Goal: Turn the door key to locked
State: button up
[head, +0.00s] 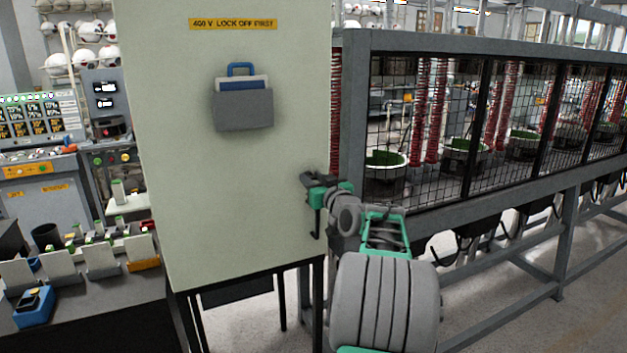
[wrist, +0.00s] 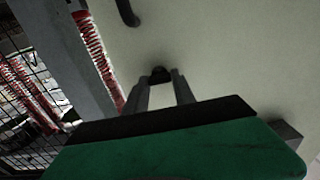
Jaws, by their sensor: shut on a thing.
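The cabinet door (head: 225,120) is a pale cream panel with a yellow "400 V LOCK OFF FIRST" label near its top. My gripper (head: 306,179) is at the door's right edge, about halfway up. In the wrist view my gripper's two grey fingers (wrist: 161,86) close on the door key (wrist: 159,72), a small dark piece against the panel. The fingers hide most of the key, so I cannot tell its angle. In the head view the key is hidden by my gripper.
A dark handle (wrist: 128,12) is on the panel close to my fingers in the wrist view. A grey holder (head: 243,111) hangs on the door. The mesh-fenced press (head: 450,130) with red springs stands right of the cabinet. A cluttered bench (head: 80,290) is at left.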

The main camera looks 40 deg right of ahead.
grip_shut()
jog(key=shift+m, duration=0.3)
jog(key=m+b, duration=0.2)
jog(key=m, duration=0.1)
jog(key=shift+d, duration=0.1)
jog(key=m, duration=0.5)
jog(key=shift+b, duration=0.3)
jog(key=m+p, duration=0.1)
jog(key=m, duration=0.4)
jog(key=shift+d, duration=0.1)
jog(key=shift+f+m+p, duration=0.15)
jog(key=shift+m+p, duration=0.5)
jog(key=shift+m, duration=1.65)
jog(key=o, duration=0.8)
grip_release()
